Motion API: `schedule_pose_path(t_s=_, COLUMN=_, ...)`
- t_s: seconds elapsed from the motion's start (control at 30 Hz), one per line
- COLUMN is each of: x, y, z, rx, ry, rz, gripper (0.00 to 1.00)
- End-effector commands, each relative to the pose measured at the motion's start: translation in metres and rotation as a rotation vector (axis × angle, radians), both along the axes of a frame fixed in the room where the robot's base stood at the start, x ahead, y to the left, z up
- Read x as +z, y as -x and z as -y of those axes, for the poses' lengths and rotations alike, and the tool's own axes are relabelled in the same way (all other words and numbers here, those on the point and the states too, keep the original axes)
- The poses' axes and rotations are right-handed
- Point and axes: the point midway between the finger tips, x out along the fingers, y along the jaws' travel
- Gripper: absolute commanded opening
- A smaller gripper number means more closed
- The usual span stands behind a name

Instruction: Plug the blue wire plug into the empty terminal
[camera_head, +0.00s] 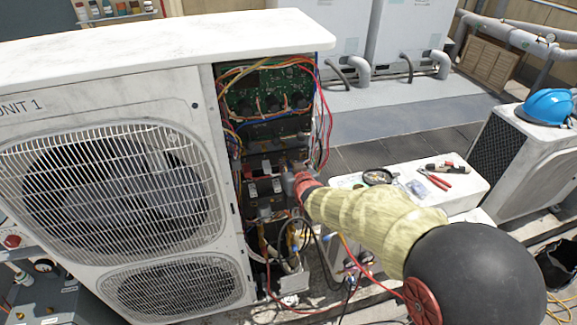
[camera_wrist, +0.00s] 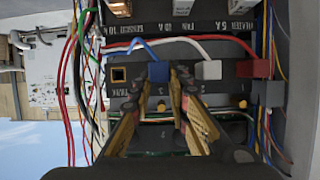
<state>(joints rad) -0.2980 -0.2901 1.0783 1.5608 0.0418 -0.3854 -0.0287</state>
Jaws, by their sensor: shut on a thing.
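My gripper (camera_wrist: 159,84) is shut on the blue wire plug (camera_wrist: 158,71) in the wrist view, one finger on each side. A blue wire runs from the plug up and to the left. The plug is at the dark terminal block, just right of an empty square terminal (camera_wrist: 118,74) with a brass-coloured rim. I cannot tell whether the plug is seated in a socket or in front of the block. In the head view my gripper (camera_head: 297,180) reaches into the open side of the condenser (camera_head: 268,190); the plug is hidden there.
A white plug (camera_wrist: 208,70) and a red plug (camera_wrist: 254,68) sit along the block to the right. Loose coloured wires (camera_wrist: 85,75) hang on the left. Pliers (camera_head: 434,180) and a small dish (camera_head: 377,176) lie on a white unit beside the condenser.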

Motion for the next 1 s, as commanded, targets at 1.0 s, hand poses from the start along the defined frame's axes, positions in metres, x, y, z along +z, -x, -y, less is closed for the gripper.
schedule_pose_path(t_s=1.0, x=-0.001, y=-0.013, z=-0.004, rx=0.0, ry=0.0, rz=0.0, gripper=0.0)
